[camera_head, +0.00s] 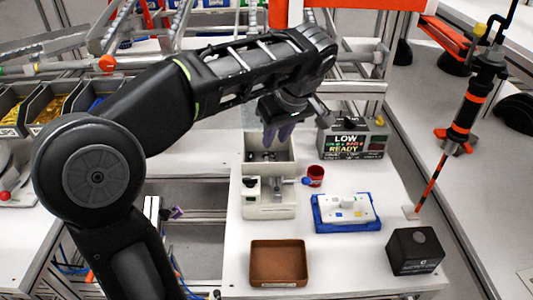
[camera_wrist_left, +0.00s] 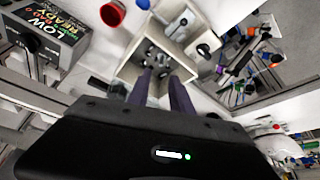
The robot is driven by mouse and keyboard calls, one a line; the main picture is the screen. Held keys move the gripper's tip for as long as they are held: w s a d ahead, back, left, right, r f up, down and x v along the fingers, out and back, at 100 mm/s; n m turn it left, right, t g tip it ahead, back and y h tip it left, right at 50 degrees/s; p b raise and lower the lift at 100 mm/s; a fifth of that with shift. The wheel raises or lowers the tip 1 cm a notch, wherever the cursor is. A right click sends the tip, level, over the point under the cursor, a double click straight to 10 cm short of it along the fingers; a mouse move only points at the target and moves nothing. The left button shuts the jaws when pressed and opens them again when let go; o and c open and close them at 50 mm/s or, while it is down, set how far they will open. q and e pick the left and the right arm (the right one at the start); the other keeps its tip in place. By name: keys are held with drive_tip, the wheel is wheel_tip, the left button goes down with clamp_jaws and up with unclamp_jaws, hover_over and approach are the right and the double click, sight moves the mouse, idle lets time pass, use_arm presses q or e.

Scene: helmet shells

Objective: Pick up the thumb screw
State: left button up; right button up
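Several small dark thumb screws (camera_head: 266,156) lie loose in a pale open bin (camera_head: 270,169) near the middle of the head view. In the left wrist view the dark screws (camera_wrist_left: 157,60) lie on the floor of the bin (camera_wrist_left: 128,73), just beyond my fingertips. My left gripper (camera_head: 278,136) points down above the bin, with its two purple fingers apart. In the left wrist view the left gripper (camera_wrist_left: 161,80) shows a gap between the fingers and nothing held. The fingers partly cover the near side of the bin. My right gripper is in neither view.
A grey fixture (camera_head: 270,205) stands directly in front of the bin. A red cup (camera_head: 316,176), a display box (camera_head: 352,142) and a blue tray with a white part (camera_head: 345,212) are to the right. A brown tray (camera_head: 277,262) and a black box (camera_head: 414,250) are nearer.

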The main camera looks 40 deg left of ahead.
sight(267, 159)
use_arm(q)
drive_tip(key=x, duration=0.5)
drive_tip(key=shift+s+a+f, duration=0.1)
drive_tip(key=shift+f, duration=0.25)
drive_tip(key=shift+a+f, duration=0.1)
drive_tip(key=shift+f, duration=0.3)
drive_tip(key=shift+a+f+p, duration=0.25)
drive_tip(key=shift+f+p, duration=0.05)
drive_tip(key=shift+f, duration=0.25)
drive_tip(key=p+x, duration=0.1)
drive_tip(key=x, duration=0.3)
